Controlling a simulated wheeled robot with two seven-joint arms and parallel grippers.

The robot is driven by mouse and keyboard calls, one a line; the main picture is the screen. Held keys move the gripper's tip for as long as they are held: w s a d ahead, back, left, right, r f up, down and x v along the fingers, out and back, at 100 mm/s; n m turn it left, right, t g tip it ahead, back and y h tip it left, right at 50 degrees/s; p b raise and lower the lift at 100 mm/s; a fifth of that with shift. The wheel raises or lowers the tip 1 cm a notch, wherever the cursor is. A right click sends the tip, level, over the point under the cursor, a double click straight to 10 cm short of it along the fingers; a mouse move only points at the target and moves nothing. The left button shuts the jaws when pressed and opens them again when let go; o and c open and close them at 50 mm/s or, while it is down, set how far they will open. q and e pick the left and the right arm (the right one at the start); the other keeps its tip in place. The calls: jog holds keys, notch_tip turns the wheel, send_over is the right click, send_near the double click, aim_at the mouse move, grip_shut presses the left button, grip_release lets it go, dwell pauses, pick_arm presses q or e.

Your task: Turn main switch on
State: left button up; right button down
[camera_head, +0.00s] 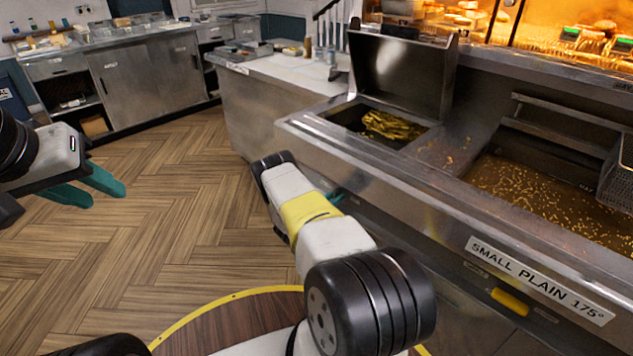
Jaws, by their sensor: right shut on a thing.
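The main switch cannot be made out; my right arm covers part of the front of the steel frying range (400,192). My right gripper (336,197) is mostly hidden behind my own forearm, with only a bit of teal finger showing at the range's front panel, below the top edge. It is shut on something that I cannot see. My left gripper (96,191) is open and empty, with its two teal fingers apart, over the wooden floor at the left, well away from the range.
The range has an open-lidded bin with fries (392,126) and an oil vat (545,195) with crumbs. A label (540,280) and yellow handle (510,301) are on its front. A white-topped counter (285,72) stands behind. Floor is free at left.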

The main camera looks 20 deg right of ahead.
jog(key=shift+a+f, duration=0.1)
jog(key=c, duration=1.3)
grip_release()
jog(key=v, duration=0.7)
jog(key=shift+s+a, duration=0.15)
jog(key=shift+a, duration=0.15)
jog(key=shift+a, duration=0.1)
